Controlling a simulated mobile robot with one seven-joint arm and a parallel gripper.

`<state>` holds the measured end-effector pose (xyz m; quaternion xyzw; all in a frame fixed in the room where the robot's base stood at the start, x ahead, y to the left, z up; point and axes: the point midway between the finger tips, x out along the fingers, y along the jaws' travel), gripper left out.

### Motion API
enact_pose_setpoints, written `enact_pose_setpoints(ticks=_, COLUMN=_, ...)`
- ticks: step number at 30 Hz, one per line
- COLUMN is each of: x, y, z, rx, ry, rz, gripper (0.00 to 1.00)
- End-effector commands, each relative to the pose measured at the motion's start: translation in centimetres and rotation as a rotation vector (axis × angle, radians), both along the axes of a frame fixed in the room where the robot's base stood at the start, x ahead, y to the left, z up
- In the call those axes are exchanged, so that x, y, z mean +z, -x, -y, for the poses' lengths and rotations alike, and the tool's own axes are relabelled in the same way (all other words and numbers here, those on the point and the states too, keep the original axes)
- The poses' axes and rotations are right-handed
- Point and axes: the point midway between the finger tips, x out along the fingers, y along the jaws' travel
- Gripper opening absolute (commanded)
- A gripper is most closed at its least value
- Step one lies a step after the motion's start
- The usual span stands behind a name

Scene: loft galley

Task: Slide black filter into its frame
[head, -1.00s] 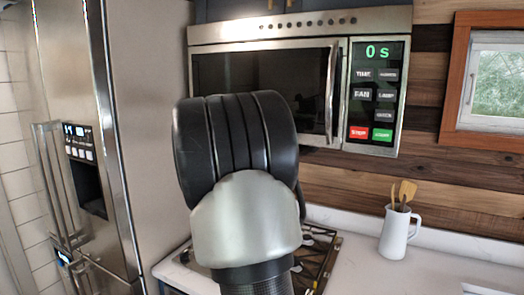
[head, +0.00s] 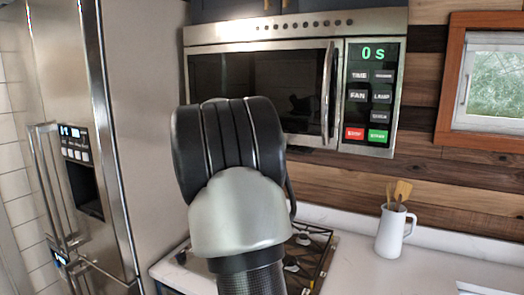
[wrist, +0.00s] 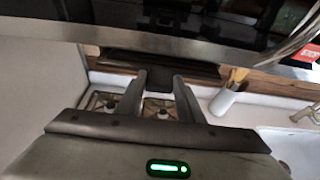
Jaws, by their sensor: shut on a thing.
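In the wrist view, a dark flat panel, the black filter (wrist: 158,66), shows at the tips of my gripper (wrist: 160,80). The fingers are shut on its near edge. The filter lies just below the lower front edge of the steel microwave (wrist: 230,48). The microwave also shows in the head view (head: 300,30), above the stove. The filter's frame is not clearly visible, and I cannot tell whether the filter touches it. In the head view my arm hides the fingers and most of the space under the microwave.
A stove (head: 312,255) sits below the microwave. A white jug with wooden utensils (head: 391,235) stands on the counter (head: 350,275) to the right. A steel fridge (head: 65,40) is at the left. A sink (wrist: 290,148) shows at right in the wrist view.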

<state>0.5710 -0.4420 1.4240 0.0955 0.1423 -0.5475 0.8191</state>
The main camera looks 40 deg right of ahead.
Motion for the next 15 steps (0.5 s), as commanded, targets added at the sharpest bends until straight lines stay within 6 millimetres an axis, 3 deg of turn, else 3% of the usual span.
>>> enact_pose_setpoints(ticks=15, x=0.1, y=-0.5, z=1.3, rx=-0.001, ry=0.001, rz=0.000, gripper=0.08)
